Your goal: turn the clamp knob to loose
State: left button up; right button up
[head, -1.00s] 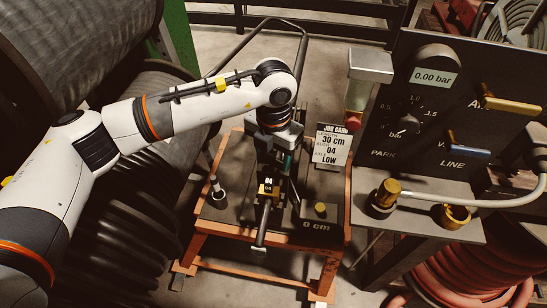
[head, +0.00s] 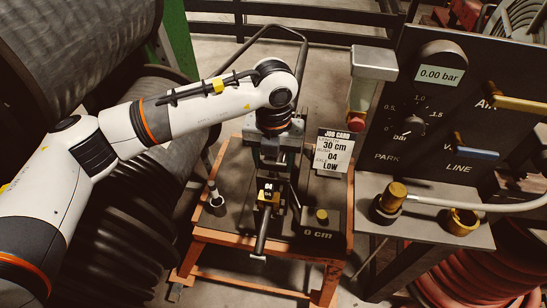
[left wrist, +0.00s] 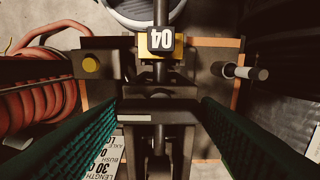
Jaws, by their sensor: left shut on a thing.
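My left gripper (head: 271,160) points down over the crimper on the orange-framed stand. In the left wrist view its two green fingers (left wrist: 160,108) stand wide apart, one on each side of a dark crossbar (left wrist: 175,110) with a short white mark. The fingertips close on the ends of this bar, which appears to be the clamp knob. In the head view my wrist hides it. A black and yellow block marked 04 (head: 267,193) sits just in front; it also shows in the left wrist view (left wrist: 160,42). My right gripper is not in view.
A job card (head: 332,152) reading 30 cm, 04, LOW stands right of the gripper. A block marked 0 cm (head: 316,235) is front right, an upright pin (head: 215,196) front left. The gauge panel (head: 465,95) stands to the right, large hose reels (head: 85,50) to the left.

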aim_at(273, 163)
pick_arm(q)
jog(key=shift+r, duration=0.1)
jog(key=o, duration=1)
notch_tip(273, 163, up, 12)
jog(key=shift+b, duration=0.45)
